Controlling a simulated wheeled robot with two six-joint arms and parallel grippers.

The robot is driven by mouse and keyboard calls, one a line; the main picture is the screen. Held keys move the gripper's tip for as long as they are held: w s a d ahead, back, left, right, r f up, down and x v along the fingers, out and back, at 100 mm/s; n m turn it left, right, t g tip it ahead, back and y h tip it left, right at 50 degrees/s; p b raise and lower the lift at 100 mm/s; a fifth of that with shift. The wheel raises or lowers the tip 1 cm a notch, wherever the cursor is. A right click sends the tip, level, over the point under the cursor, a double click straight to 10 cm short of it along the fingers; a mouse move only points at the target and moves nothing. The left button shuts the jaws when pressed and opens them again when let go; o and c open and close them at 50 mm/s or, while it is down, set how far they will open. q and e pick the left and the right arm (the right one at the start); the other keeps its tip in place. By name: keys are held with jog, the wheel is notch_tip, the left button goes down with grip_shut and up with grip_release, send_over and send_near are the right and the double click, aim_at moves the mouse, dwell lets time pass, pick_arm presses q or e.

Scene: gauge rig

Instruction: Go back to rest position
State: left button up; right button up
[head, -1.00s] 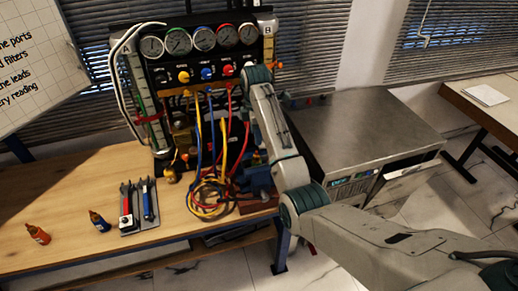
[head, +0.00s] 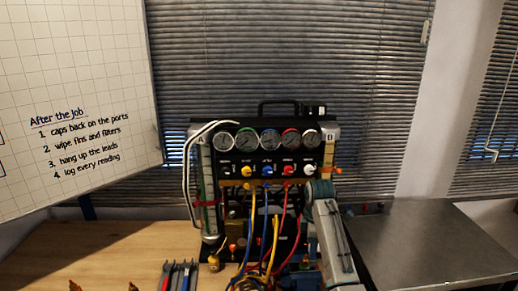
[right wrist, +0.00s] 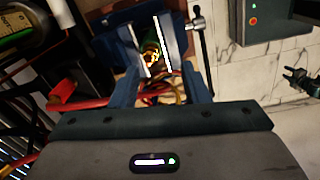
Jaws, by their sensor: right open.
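My right arm rises at the lower middle of the head view, with its teal joint (head: 320,189) in front of the lower right part of the gauge panel (head: 232,170). My left gripper is not in the head view.
A grey metal-topped cabinet (head: 430,245) stands right of my arm. A whiteboard (head: 75,90) hangs left. Coloured hoses (head: 252,225) hang below the gauges. A T-handle (right wrist: 198,24) is beside the right finger.

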jog(key=s+d+f+m+t, duration=0.1)
jog(key=s+d+f+m, duration=0.25)
jog(key=s+f, duration=0.6)
jog(key=s+d+f+m+t, duration=0.1)
jog(key=s+d+f+m, duration=0.35)
jog(key=s, duration=0.85)
jog(key=s+r+m+t, duration=0.1)
jog(key=s+r+m, duration=0.15)
jog(key=s, duration=0.85)
jog(key=s+r+m+t, duration=0.1)
jog(key=s+m, duration=0.3)
jog(key=s, duration=0.7)
notch_tip(320, 180, down, 39)
jog(key=d+g+h+b, duration=0.1)
jog(key=d+g+b, duration=0.15)
jog(key=b, duration=0.55)
jog(key=s+f+b, duration=0.3)
jog(key=s+f, duration=0.6)
jog(key=f, duration=0.3)
jog(key=s+d+f+b, duration=0.1)
jog(key=s+f+b, duration=0.2)
jog(key=s+f, duration=0.7)
notch_tip(320, 180, down, 3)
jog(key=shift+f+m+b, duration=0.1)
jog(key=shift+m+b, duration=0.2)
jog(key=shift+m, duration=0.15)
